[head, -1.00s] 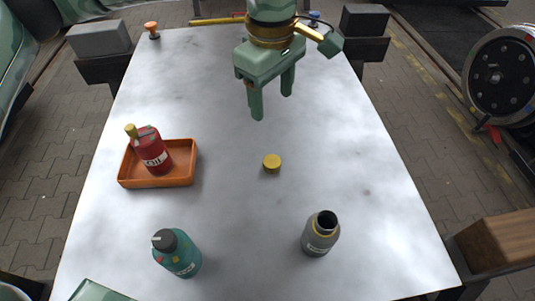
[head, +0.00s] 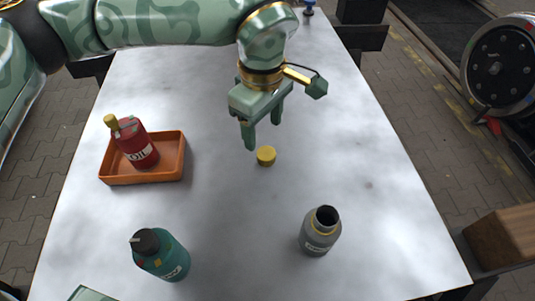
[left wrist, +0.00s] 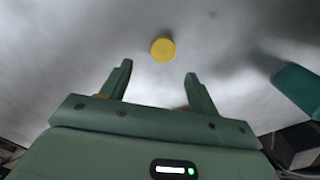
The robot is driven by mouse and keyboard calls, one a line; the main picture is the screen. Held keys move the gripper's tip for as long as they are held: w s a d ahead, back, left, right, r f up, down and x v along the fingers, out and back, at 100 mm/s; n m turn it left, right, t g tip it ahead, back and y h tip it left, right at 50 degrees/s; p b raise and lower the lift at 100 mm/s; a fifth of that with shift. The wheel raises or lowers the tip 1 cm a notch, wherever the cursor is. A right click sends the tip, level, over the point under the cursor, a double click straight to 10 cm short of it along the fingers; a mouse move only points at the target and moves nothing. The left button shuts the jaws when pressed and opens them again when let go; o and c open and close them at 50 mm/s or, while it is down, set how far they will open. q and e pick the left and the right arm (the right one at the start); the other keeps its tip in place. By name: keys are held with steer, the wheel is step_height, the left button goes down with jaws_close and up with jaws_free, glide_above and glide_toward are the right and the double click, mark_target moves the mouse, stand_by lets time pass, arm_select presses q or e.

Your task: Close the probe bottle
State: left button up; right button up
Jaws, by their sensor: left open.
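A grey bottle (head: 319,236) stands upright on the table at the front right, with a dark open mouth and a yellow ring at its neck. A loose yellow cap (head: 266,156) lies on the table near the middle. It also shows in the left wrist view (left wrist: 163,48), just past the fingertips. My left gripper (head: 263,136) is open and empty, with its fingers pointing down just behind the cap and apart from it. My right gripper is not in view.
A teal bottle (head: 163,259) with a dark cap stands at the front left. The table (head: 375,140) is clear around the yellow cap.

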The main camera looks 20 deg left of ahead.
mark_target(266, 153)
arm_select(q)
steer(key=shift+f, duration=0.75)
steer(key=f+b, duration=0.1)
steer(key=f, duration=0.1)
steer(key=f+b, duration=0.1)
steer(key=f, duration=0.1)
steer(key=shift+s+d+b, duration=0.3)
steer(key=shift+d, duration=0.05)
steer(key=shift+f, duration=0.45)
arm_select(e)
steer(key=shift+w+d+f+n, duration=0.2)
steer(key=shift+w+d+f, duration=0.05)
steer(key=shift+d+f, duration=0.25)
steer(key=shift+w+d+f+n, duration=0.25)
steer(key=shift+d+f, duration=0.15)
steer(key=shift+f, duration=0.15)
arm_select(q)
steer(key=shift+r, duration=0.1)
steer(key=c, duration=1)
